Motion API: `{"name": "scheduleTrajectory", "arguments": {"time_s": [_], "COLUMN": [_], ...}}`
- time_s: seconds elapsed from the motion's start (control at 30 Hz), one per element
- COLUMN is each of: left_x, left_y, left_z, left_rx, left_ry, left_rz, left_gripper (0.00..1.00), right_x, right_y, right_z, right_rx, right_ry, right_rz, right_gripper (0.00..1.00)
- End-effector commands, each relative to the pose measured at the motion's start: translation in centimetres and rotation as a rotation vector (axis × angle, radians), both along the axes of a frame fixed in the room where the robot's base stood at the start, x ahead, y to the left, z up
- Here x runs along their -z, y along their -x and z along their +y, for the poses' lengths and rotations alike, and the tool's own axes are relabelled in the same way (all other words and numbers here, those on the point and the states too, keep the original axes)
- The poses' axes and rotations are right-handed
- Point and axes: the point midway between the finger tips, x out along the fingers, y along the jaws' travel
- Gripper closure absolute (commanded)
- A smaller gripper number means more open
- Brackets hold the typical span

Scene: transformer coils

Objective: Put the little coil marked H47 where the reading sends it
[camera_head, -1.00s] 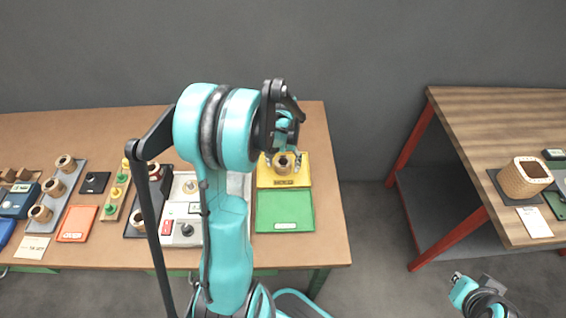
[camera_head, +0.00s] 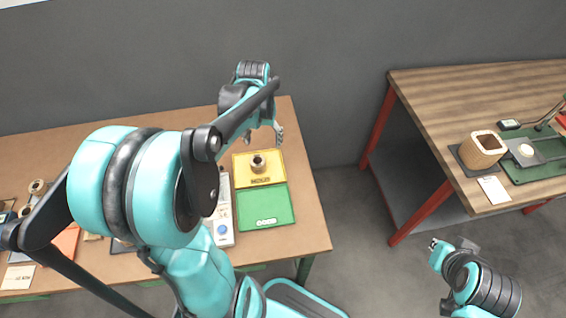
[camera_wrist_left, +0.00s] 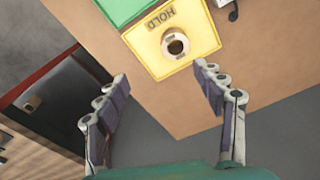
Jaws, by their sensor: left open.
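A small tan coil (camera_head: 258,164) with a dark centre stands upright on the yellow tray (camera_head: 243,180). In the left wrist view the coil (camera_wrist_left: 175,45) sits on the yellow tray (camera_wrist_left: 146,52), which is marked HOLD. No mark on the coil can be read. My left gripper (camera_head: 263,139) is open and empty, above and behind the coil and apart from it. Its two spread fingers also show in the left wrist view (camera_wrist_left: 165,95). My right gripper (camera_head: 436,246) is at the lower right, away from both tables; its jaws are too small to judge.
A green tray (camera_head: 265,207) adjoins the yellow one. My left arm hides much of the brown table (camera_head: 310,225). A small coil (camera_head: 38,187) shows at far left. The right-hand table (camera_head: 440,95) holds a large square coil (camera_head: 483,148) and a green board. A floor gap separates the tables.

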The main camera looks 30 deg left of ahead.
Motion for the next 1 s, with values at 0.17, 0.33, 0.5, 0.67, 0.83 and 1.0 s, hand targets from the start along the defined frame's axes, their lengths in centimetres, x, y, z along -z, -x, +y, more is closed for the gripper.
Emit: {"name": "scheduleTrajectory", "arguments": {"time_s": [0.17, 0.33, 0.5, 0.67, 0.83, 1.0], "left_x": [-3.1, -4.4, -4.4, -4.1, -4.1, -4.1], "left_y": [2.6, 5.6, 7.9, 9.0, 9.1, 9.1], "left_z": [-6.6, -11.7, -15.1, -16.5, -16.8, -16.7], "left_rx": [0.116, 0.22, 0.298, 0.333, 0.339, 0.338], "left_ry": [-0.051, -0.081, -0.09, -0.091, -0.091, -0.091], "left_rz": [-0.157, -0.32, -0.45, -0.515, -0.529, -0.528], "left_gripper": [0.31, 0.31, 0.31, 0.31, 0.31, 0.31], "right_x": [0.0, 0.0, 0.0, 0.0, 0.0, 0.0], "right_y": [0.0, 0.0, 0.0, 0.0, 0.0, 0.0], "right_z": [0.0, 0.0, 0.0, 0.0, 0.0, 0.0], "right_rx": [0.0, 0.0, 0.0, 0.0, 0.0, 0.0], "right_ry": [0.0, 0.0, 0.0, 0.0, 0.0, 0.0], "right_rz": [0.0, 0.0, 0.0, 0.0, 0.0, 0.0], "right_gripper": [1.0, 1.0, 1.0, 1.0, 1.0, 1.0]}}
